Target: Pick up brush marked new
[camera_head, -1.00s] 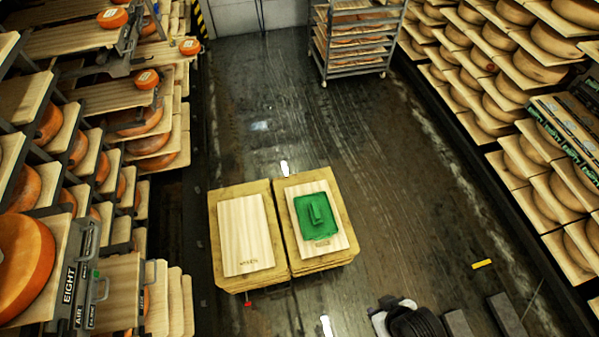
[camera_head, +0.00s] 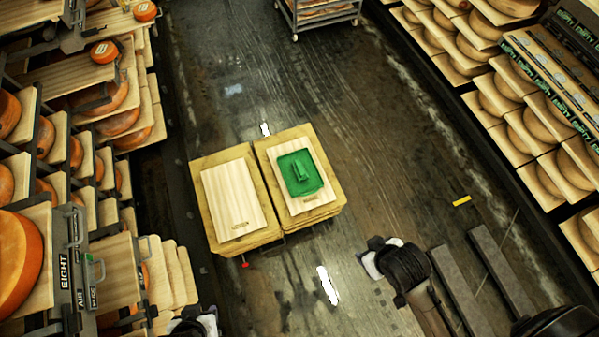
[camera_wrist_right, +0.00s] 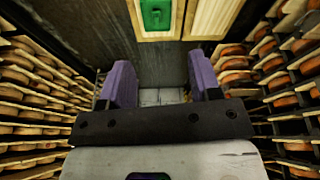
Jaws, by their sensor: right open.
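A green brush (camera_head: 297,174) lies in a green tray (camera_head: 317,184) on the right-hand pale board of two board stacks. Any marking on the brush is too small to read. The tray also shows at the top of the right wrist view (camera_wrist_right: 168,23). My right gripper (camera_wrist_right: 162,82) is open and empty, its two purple fingers wide apart and away from the tray. In the head view my right arm is lower right of the stacks. A dark and white end of my left arm (camera_head: 195,322) shows at the bottom edge; its fingers cannot be made out.
The left stack carries a bare pale board (camera_head: 232,195). Shelves of orange cheese wheels (camera_head: 15,255) line the left, and cheese racks (camera_head: 535,125) line the right. A wheeled rack (camera_head: 318,14) stands at the back. The dark floor around the stacks is mostly clear.

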